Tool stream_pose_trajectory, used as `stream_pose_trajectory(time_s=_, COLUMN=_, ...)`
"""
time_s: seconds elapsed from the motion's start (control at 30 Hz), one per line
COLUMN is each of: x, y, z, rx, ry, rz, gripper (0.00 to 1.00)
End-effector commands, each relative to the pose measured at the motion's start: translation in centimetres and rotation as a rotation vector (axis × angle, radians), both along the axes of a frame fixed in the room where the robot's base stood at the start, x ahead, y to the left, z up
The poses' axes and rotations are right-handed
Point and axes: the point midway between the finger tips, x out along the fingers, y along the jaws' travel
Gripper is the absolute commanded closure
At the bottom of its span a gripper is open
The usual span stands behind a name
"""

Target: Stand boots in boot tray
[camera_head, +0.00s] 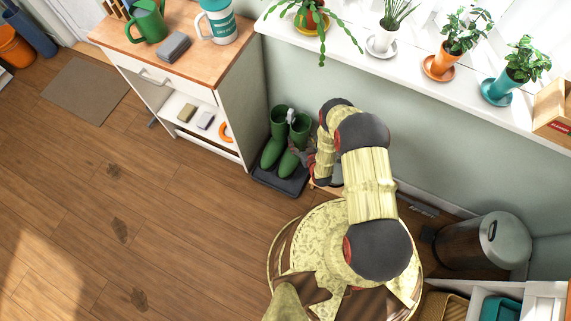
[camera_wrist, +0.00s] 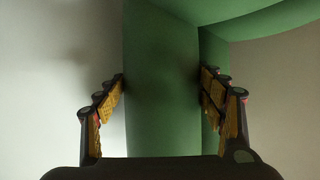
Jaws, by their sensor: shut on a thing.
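Two green boots stand upright in the dark boot tray (camera_head: 277,181) on the floor against the wall. The left boot (camera_head: 271,150) is in clear view. The right boot (camera_head: 291,160) is beside it, and my gripper (camera_head: 309,155) is at its right side, partly hidden by my arm. In the wrist view a green boot shaft (camera_wrist: 160,90) fills the middle, between the two fingers of my gripper (camera_wrist: 162,88), which is shut on it. I cannot tell whether the right boot's sole rests fully on the tray.
A white cabinet (camera_head: 213,95) with a wooden top stands just left of the tray. A windowsill (camera_head: 400,62) with several potted plants runs above. A metal bin (camera_head: 482,240) stands at the right. The floor (camera_head: 150,200) at left is open, with a mat (camera_head: 86,90).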

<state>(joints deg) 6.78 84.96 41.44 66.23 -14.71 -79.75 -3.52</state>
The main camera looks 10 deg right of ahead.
Motion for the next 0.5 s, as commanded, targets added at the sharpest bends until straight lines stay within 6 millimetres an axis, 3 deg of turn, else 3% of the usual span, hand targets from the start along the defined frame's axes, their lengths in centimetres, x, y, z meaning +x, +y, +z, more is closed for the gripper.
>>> stream_pose_trajectory(time_s=0.17, x=-0.2, y=0.0, z=-1.5, rx=0.001, ry=-0.006, rz=0.003, gripper=0.92)
stream_pose_trajectory(time_s=0.5, x=-0.3, y=0.0, z=-6.7, rx=0.001, ry=-0.005, rz=0.004, gripper=0.92)
